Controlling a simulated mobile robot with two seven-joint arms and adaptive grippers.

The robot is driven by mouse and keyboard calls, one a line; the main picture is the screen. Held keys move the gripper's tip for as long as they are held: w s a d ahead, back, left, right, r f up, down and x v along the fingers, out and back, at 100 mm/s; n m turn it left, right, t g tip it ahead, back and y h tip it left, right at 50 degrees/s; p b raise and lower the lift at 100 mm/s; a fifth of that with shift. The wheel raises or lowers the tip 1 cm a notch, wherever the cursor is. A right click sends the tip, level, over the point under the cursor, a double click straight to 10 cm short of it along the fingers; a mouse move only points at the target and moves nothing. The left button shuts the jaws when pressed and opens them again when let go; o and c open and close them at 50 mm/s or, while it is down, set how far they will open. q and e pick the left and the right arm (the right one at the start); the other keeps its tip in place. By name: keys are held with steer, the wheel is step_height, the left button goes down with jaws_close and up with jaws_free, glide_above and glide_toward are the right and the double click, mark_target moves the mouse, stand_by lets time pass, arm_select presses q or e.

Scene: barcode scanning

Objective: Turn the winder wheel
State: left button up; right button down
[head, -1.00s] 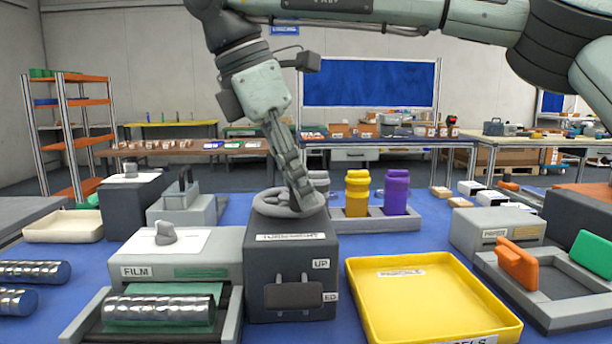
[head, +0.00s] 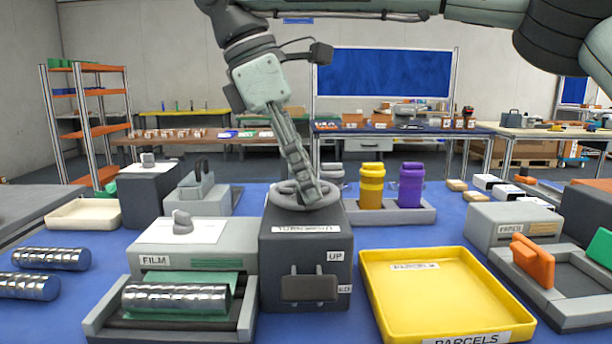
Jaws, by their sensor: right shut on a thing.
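The winder wheel (head: 285,196) is a grey ring lying flat on top of a dark grey box (head: 275,265) with labels, one reading "UP". My right gripper (head: 309,195) comes down from above, tilted, and is shut on the right side of the wheel's rim. Its fingers hide part of the rim and the wheel's middle. My left gripper is not in view.
The film unit (head: 190,235) with a silver roll stands left of the box. A yellow parcels tray (head: 440,298) lies to the right. A rack with yellow (head: 371,187) and purple (head: 411,186) containers stands behind. Open blue table shows at the left.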

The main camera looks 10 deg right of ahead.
steer(key=c, duration=1.7)
jaws_free()
steer(key=shift+a+r, duration=0.1)
steer(key=v, duration=1.2)
